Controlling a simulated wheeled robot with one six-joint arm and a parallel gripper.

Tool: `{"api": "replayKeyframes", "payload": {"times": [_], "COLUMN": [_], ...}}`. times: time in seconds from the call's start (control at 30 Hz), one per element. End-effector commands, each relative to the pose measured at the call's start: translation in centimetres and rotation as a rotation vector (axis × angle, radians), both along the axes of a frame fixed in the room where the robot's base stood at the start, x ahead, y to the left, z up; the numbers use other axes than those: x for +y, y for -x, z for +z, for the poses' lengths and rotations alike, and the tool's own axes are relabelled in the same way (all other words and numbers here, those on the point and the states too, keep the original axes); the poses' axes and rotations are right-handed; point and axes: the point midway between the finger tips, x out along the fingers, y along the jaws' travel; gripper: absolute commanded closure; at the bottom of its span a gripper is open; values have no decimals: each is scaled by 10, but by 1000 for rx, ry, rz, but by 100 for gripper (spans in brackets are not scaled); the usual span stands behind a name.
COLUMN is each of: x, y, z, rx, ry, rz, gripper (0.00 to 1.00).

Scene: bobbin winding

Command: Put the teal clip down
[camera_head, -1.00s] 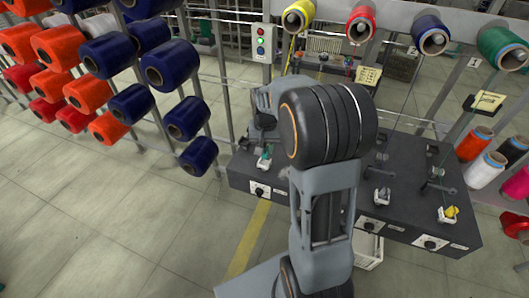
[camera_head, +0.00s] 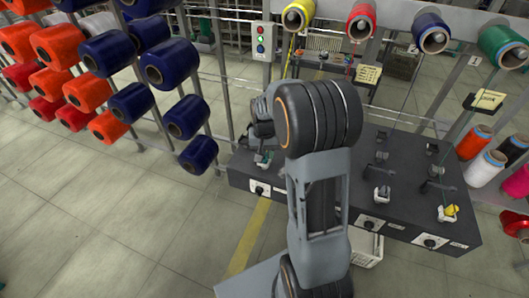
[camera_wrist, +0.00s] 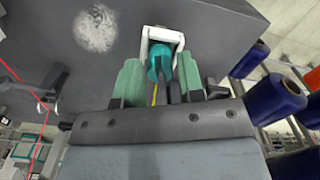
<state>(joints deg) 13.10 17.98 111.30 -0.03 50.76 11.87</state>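The teal clip (camera_wrist: 160,64) shows in the wrist view inside a white bracket (camera_wrist: 162,36) on the dark machine face. My gripper (camera_wrist: 158,80) has its two green fingertips apart, one on each side of the clip's near end. Narrow gaps seem to show between the clip and both fingers. In the head view, a small teal spot of the clip (camera_head: 265,157) shows at the left end of the machine, and my arm hides most of the gripper.
Blue spools (camera_head: 187,117) hang on a rack at left. A red thread (camera_wrist: 20,78) runs at the wrist view's left. The floor at left is clear.

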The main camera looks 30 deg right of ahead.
Motion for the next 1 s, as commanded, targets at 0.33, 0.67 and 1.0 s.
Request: {"api": "replayKeyframes", "payload": {"times": [0.33,0.67,1.0], "x": [0,0,0], "y": [0,-1,-1], "z": [1,38,99], "rx": [0,-7,-4], "ry": [0,2,1], "rz": [0,0,0], "gripper": [50,50,50]}}
